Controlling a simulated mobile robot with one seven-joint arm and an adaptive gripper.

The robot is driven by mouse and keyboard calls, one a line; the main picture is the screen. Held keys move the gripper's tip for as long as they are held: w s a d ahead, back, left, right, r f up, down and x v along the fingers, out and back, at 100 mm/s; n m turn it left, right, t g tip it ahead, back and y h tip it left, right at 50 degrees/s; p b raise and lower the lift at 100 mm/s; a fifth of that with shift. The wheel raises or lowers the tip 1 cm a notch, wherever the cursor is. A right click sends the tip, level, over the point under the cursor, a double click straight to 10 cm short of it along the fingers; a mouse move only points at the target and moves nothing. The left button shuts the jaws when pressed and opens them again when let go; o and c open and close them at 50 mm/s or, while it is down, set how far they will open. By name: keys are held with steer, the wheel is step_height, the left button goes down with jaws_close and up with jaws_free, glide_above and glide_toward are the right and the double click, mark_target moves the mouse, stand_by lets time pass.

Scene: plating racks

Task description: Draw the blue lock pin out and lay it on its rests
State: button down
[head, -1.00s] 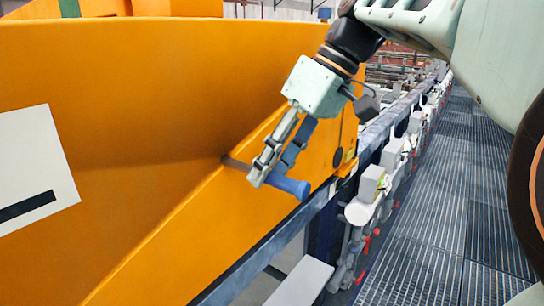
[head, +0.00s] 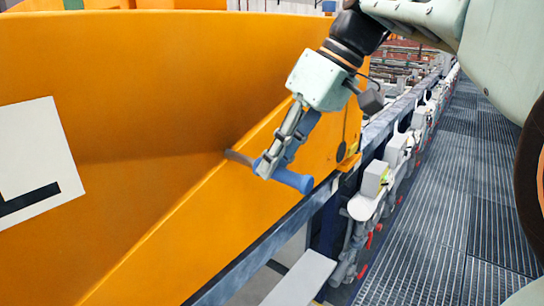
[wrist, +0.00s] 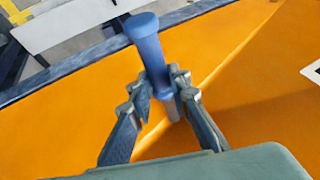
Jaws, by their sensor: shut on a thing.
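The blue lock pin (head: 291,180) has a blue grip and a grey shank (head: 238,157) that reaches left to the orange panel (head: 130,190). My gripper (head: 266,168) is shut on the pin, around the inner part of its blue grip. I cannot make out the rests in either view.
A dark blue rail (head: 265,248) runs along the panel's lower edge. A row of grey and white fittings (head: 366,195) with red parts stands to its right. A grated walkway (head: 440,180) lies clear at the far right. A pale flat plate (head: 303,277) is below the pin.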

mark_target(308, 192)
steer(key=shift+d, duration=0.15)
steer(key=s+d+b, duration=0.1)
steer(key=s+d, duration=0.4)
steer(key=d, duration=0.1)
stand_by(1.3)
steer(key=shift+r, duration=0.1)
stand_by(0.4)
steer(key=c, duration=1.7)
jaws_free()
steer(key=shift+c, duration=0.2)
